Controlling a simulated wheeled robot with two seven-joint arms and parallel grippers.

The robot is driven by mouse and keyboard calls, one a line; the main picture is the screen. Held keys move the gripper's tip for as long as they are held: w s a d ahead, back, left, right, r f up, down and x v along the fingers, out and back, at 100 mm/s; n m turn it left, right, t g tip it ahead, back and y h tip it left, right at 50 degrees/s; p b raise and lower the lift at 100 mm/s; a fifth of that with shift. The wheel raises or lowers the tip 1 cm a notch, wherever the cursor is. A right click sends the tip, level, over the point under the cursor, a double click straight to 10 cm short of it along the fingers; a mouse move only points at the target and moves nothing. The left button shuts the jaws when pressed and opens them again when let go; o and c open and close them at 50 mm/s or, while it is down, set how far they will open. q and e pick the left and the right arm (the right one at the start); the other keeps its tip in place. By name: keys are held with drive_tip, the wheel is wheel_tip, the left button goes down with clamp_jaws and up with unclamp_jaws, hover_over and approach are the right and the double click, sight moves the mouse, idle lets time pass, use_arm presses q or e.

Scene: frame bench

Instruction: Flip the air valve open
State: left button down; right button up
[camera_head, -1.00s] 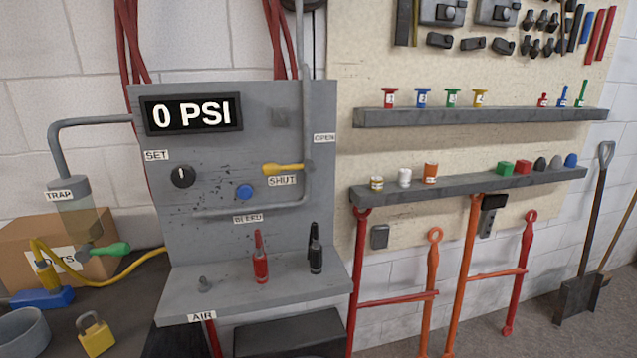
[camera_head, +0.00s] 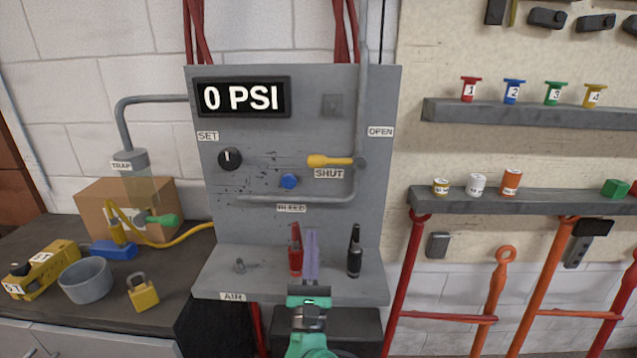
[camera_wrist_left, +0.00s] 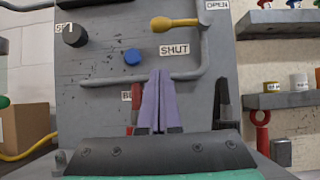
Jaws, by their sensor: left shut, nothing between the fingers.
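The air valve's yellow lever (camera_head: 330,161) lies level on the grey panel (camera_head: 240,180), pointing left from its pivot on the grey pipe, just above the SHUT label (camera_head: 329,174). The OPEN label (camera_head: 380,132) is higher, right of the pipe. The lever also shows at the top of the left wrist view (camera_wrist_left: 174,23). My left gripper (camera_head: 312,240) is shut and empty, fingers pointing at the panel, below the lever and apart from it. Its purple fingers show in the left wrist view (camera_wrist_left: 158,85). My right gripper is not in view.
A red fitting (camera_head: 295,252) and a black fitting (camera_head: 354,252) stand on the panel's ledge (camera_head: 265,285), either side of my fingers. The gauge (camera_head: 241,97) reads 0 PSI. A blue bleed button (camera_head: 289,181) and black knob (camera_head: 229,159) sit left. Shelves (camera_head: 520,200) are at right.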

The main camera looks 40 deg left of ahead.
sight(333, 162)
use_arm(q)
drive_tip(key=p+x, duration=0.2)
drive_tip(key=x, duration=0.2)
drive_tip(key=r+p+x, duration=0.1)
drive_tip(key=p+x, duration=0.2)
drive_tip(key=x, duration=0.1)
drive_tip(key=d+r+p+x, duration=0.1)
drive_tip(key=p+x, duration=0.2)
drive_tip(key=x, duration=0.2)
drive_tip(key=shift+s+d, duration=0.1)
drive_tip(key=shift+s, duration=0.3)
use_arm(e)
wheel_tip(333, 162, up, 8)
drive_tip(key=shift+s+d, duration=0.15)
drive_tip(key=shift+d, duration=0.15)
use_arm(q)
drive_tip(key=shift+w, duration=0.2)
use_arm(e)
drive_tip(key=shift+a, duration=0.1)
